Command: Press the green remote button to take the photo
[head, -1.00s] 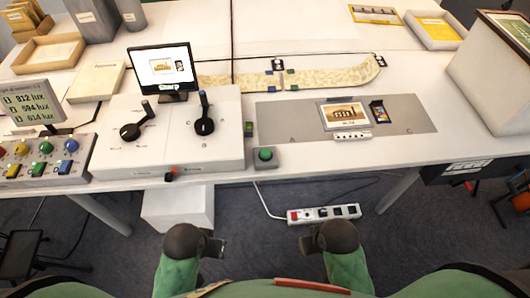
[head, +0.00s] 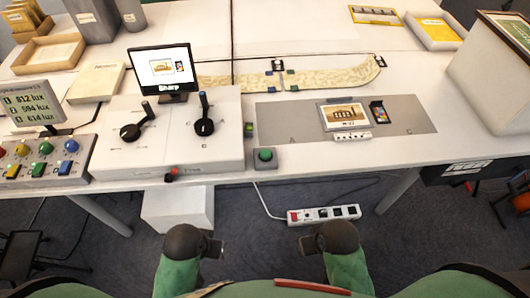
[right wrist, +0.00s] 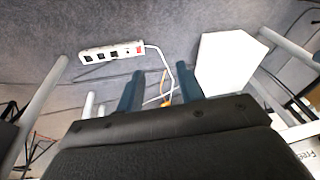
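The green remote button (head: 265,155) sits on a small grey box at the table's front edge, right of the white control console. The monitor (head: 161,69) shows a preview of the photo and colour card with the word "Sharp" below. The photo (head: 344,116) and colour card (head: 378,112) lie on the grey mat. My left gripper (head: 222,247) and right gripper (head: 302,245) are both low in front of the table, apart from the button. In the right wrist view the two blue fingers of the right gripper (right wrist: 158,88) stand apart with nothing between them. The left fingers are too small to judge.
A panel of coloured buttons (head: 45,160) and a lux display (head: 30,103) stand at left. A power strip (head: 324,213) lies on the floor. A large grey box (head: 490,75) stands at right.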

